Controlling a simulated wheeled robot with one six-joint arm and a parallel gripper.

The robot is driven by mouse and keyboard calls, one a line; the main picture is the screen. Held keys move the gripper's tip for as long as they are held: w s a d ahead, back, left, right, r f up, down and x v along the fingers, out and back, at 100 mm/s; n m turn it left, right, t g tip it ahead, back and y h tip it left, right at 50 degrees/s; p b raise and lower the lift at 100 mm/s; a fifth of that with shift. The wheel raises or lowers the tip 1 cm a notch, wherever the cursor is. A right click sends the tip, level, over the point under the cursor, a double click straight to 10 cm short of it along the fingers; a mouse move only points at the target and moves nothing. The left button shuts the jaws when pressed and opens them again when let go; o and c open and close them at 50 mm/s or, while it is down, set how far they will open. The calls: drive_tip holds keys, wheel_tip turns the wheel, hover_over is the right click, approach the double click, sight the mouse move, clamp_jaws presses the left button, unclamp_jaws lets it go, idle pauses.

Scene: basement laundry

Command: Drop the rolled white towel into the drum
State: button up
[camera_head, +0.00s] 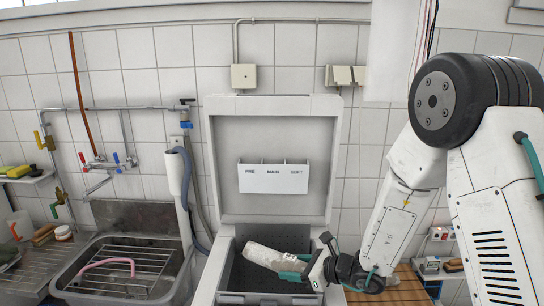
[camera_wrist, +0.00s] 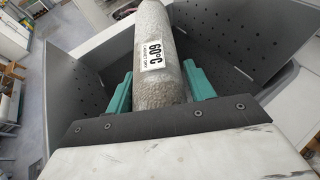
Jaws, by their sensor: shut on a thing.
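The rolled white towel (camera_head: 265,256) is in my gripper (camera_head: 295,267), held over the open drum (camera_head: 240,278) of the top-loading washer. In the wrist view the towel (camera_wrist: 158,35) is a grey-white roll with a "60°C" label. The teal fingers of my gripper (camera_wrist: 160,88) are shut on it, one on each side. The grey perforated drum wall (camera_wrist: 245,35) shows around and beyond the roll. The towel lies slightly tilted, its far end pointing away from my gripper. The drum's bottom is mostly hidden.
The washer's raised lid (camera_head: 275,150) stands behind the drum, with a PRE/MAIN/SOFT dispenser (camera_head: 273,179) on it. A metal sink (camera_head: 120,270) with a wire rack and pink hose stands left. A wooden slatted surface (camera_head: 400,288) lies right.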

drive_tip(key=shift+f, duration=0.15)
drive_tip(key=o, duration=1.1)
drive_tip(key=shift+o, duration=0.2)
drive_tip(key=v, duration=0.7)
drive_tip(key=shift+s+d, duration=0.2)
drive_tip(key=shift+d, duration=0.1)
drive_tip(key=shift+r, duration=0.25)
